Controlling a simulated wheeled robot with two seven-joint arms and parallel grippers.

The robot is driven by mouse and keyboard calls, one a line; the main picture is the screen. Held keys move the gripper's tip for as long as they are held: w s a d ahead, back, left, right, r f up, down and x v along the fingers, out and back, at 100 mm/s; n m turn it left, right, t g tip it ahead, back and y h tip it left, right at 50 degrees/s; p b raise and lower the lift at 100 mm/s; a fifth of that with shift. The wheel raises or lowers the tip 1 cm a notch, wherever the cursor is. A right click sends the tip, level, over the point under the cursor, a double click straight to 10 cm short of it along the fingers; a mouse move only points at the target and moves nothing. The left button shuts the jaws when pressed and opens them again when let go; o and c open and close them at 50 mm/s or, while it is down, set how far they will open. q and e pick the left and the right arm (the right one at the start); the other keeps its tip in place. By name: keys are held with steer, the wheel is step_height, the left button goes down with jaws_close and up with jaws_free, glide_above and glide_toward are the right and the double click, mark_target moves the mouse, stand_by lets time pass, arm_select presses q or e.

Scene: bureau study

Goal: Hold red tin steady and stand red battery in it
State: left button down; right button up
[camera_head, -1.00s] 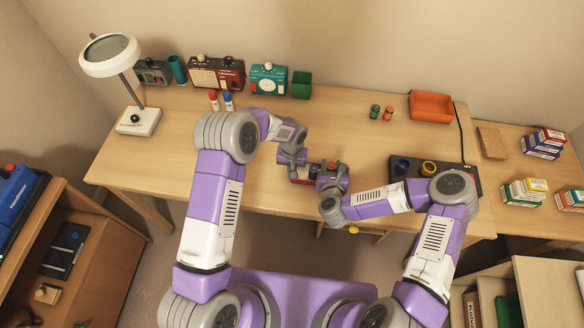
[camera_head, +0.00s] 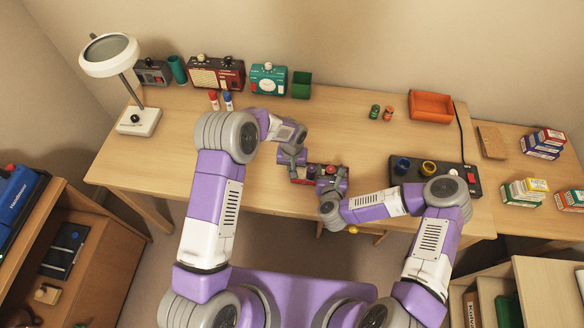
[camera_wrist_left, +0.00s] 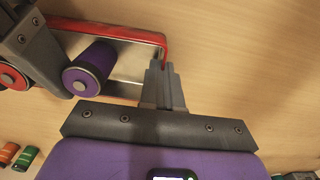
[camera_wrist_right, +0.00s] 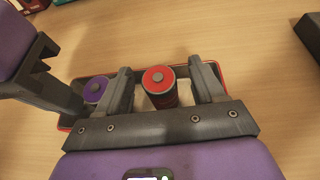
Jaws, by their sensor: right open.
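The red tin (camera_head: 306,180) lies on the desk near its front edge. My left gripper (camera_wrist_left: 163,80) is shut on the tin's wall. The red battery (camera_wrist_right: 158,78) stands upright in the tin, and its red top also shows in the head view (camera_head: 331,170). A purple battery (camera_wrist_right: 96,88) stands in the tin beside it, towards my left gripper. My right gripper (camera_wrist_right: 165,85) is open, with one finger on each side of the red battery. Its fingers hide part of the tin, and the battery's base is hidden.
A black holder with a blue cup (camera_head: 402,165) and a yellow cup (camera_head: 428,168) sits right of the tin. The desk behind the tin is clear.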

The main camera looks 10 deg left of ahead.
steer(key=v, duration=1.2)
steer(key=shift+a, duration=0.1)
arm_select(q)
steer(key=c, duration=1.3)
jaws_free()
step_height(320, 180, up, 12)
steer(key=shift+r, duration=0.1)
